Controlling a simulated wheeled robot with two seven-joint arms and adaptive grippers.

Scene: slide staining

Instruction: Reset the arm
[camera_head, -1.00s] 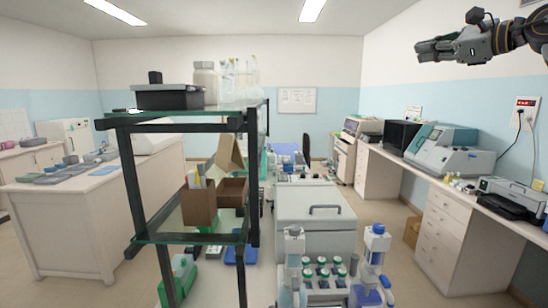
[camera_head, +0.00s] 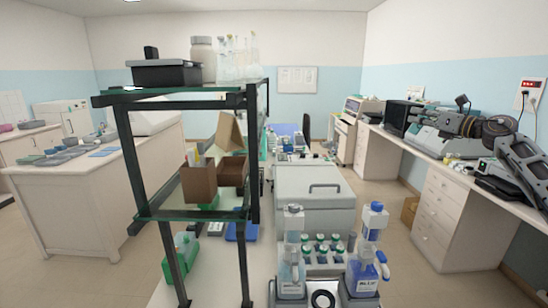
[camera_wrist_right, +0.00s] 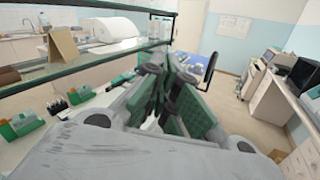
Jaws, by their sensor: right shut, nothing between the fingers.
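My right arm comes in from the right edge of the head view. It is bent, and its gripper (camera_head: 424,120) points left, in front of the right side bench in the picture. The gripper is shut and empty. In the right wrist view its dark fingers with green pads (camera_wrist_right: 165,72) are drawn together with nothing between them. My left gripper is not in view.
A black-framed glass shelf (camera_head: 190,215) stands at left centre. A grey lidded box (camera_head: 312,215), a wash bottle with blue liquid (camera_head: 362,272) and a clear bottle (camera_head: 291,270) stand on the central bench. The right bench (camera_head: 440,215) carries instruments. Floor shows between the benches.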

